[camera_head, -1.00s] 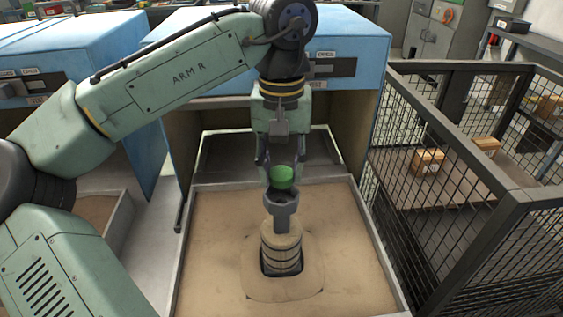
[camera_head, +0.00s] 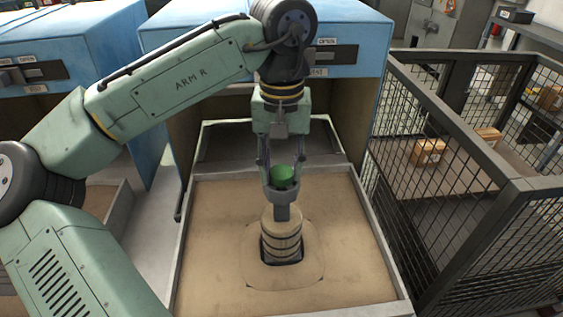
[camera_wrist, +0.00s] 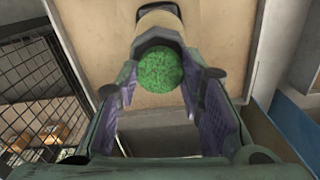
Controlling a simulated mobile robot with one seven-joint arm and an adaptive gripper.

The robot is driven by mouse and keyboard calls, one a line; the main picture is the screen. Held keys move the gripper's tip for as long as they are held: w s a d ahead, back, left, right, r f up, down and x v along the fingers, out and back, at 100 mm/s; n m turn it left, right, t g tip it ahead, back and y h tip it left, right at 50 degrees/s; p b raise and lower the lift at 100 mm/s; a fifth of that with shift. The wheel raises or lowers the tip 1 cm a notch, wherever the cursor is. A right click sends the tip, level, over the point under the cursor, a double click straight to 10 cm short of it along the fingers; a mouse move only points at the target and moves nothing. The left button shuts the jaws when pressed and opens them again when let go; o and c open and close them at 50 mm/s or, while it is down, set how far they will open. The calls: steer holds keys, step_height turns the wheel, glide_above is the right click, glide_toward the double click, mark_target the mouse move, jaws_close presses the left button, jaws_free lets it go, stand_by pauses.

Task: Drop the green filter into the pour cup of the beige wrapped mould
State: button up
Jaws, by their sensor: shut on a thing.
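The green filter (camera_head: 283,173) is a small rounded green piece held between the fingers of my gripper (camera_head: 281,176). It is right at the mouth of the dark grey pour cup (camera_head: 282,196), and its lower part is hidden by the rim. I cannot tell whether it touches the cup. The beige wrapped mould (camera_head: 281,229) stands upright below the cup, with dark bands around it. In the wrist view the textured green filter (camera_wrist: 159,69) is between the purple-padded fingers of my gripper (camera_wrist: 160,72), with the grey cup (camera_wrist: 158,37) partly behind it.
The mould stands in a square opening in a sand-coloured bed (camera_head: 215,240) with a raised grey rim. A blue cabinet (camera_head: 345,35) with an open front stands behind. A black mesh cage (camera_head: 440,170) with cardboard boxes is at the right. Bare sand lies around the mould.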

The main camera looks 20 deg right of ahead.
mark_target(282, 172)
stand_by(0.4)
steer(key=o, duration=0.9)
step_height(282, 172, up, 12)
steer(key=shift+r, duration=0.1)
stand_by(0.7)
